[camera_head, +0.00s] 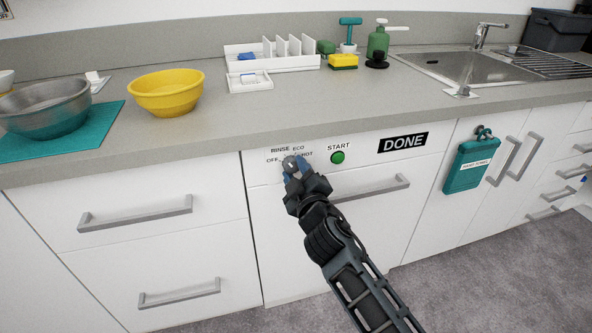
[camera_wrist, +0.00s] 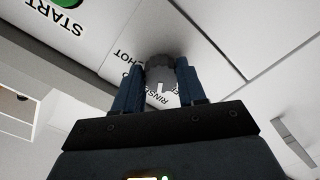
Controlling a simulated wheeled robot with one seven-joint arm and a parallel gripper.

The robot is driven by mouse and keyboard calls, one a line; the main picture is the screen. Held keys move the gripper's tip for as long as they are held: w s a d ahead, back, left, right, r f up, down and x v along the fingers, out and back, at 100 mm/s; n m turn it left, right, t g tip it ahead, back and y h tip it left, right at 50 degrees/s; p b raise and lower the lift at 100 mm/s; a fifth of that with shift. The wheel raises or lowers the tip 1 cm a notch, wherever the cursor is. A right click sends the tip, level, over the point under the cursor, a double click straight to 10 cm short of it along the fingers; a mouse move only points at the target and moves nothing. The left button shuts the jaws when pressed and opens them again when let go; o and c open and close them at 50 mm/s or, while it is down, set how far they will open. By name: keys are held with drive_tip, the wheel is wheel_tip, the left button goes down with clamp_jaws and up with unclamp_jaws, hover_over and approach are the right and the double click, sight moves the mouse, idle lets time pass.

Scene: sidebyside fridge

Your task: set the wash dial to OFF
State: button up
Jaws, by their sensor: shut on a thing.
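The wash dial (camera_wrist: 160,70) is a round grey knob on the white front panel of the appliance. My gripper (camera_wrist: 159,88) is shut on it, with one blue finger on each side. In the head view my gripper (camera_head: 294,167) covers most of the dial. The labels OFF, RINSE, ECO and HOT are printed around the dial; HOT is partly covered in the head view. In the wrist view a white mark on the knob points toward the picture's bottom, near the RINSE lettering. I cannot tell exactly which label it meets.
A green START button (camera_head: 337,158) and a black DONE sign (camera_head: 403,142) are right of the dial. A bar handle (camera_head: 370,188) is below. The counter above holds a yellow bowl (camera_head: 166,95) and a metal bowl (camera_head: 45,112). Floor space is free in front.

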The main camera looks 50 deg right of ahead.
drive_tip(key=n+p, duration=0.1)
drive_tip(key=n, duration=0.3)
drive_tip(key=shift+r, duration=0.15)
drive_tip(key=shift+n+p, duration=0.65)
drive_tip(key=shift+n, duration=1.25)
drive_tip(key=o, duration=1.1)
drive_tip(key=shift+c, duration=0.2)
drive_tip(key=shift+s, duration=0.15)
drive_tip(key=b+v, duration=0.1)
drive_tip(key=v, duration=0.6)
drive_tip(key=shift+s+a+b, duration=0.2)
drive_tip(key=shift+b, duration=0.1)
